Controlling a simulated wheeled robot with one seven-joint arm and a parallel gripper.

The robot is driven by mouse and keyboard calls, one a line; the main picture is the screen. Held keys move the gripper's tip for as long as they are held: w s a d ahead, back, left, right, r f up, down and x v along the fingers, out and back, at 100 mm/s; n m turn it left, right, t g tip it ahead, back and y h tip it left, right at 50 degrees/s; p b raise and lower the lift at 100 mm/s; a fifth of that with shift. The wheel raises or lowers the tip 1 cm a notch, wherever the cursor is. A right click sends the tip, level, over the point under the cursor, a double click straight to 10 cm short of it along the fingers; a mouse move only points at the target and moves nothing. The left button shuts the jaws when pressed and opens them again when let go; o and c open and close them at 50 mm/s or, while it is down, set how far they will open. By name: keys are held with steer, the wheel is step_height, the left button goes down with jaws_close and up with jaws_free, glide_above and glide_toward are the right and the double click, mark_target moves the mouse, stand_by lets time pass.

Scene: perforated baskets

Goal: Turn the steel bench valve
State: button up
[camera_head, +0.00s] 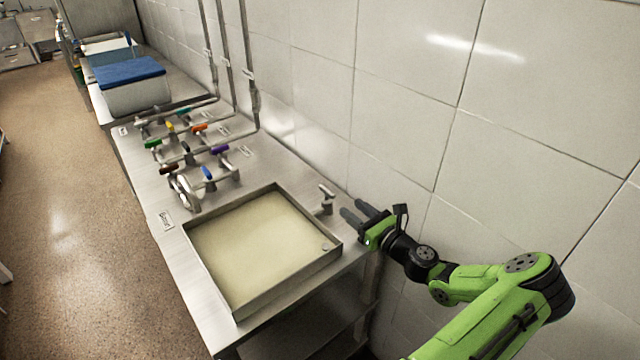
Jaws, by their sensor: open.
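A small steel valve (326,200) with a plain metal T-shaped handle stands upright on the bench, behind the back right corner of the square basin. I take it for the steel bench valve. My gripper (356,211) is just to the right of this valve, close to the tiled wall. Its two dark fingers are apart and point left toward the valve. Nothing shows between them. A small gap shows between the fingertips and the valve handle.
The shallow square basin (335,258) fills the near end of the steel bench (150,195). Several valves with coloured handles (208,173) and pipes stand left of it. The tiled wall (400,100) runs close behind. A bin with a blue lid (130,71) is farther back.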

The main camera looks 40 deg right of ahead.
mark_target(320, 184)
steer(key=w, duration=0.4)
steer(key=w+d+b, duration=0.1)
steer(key=w, duration=0.8)
steer(key=shift+w+d+f, duration=0.1)
steer(key=shift+w+d, duration=0.1)
steer(key=shift+d, duration=0.05)
steer(key=shift+y, duration=0.3)
jaws_close()
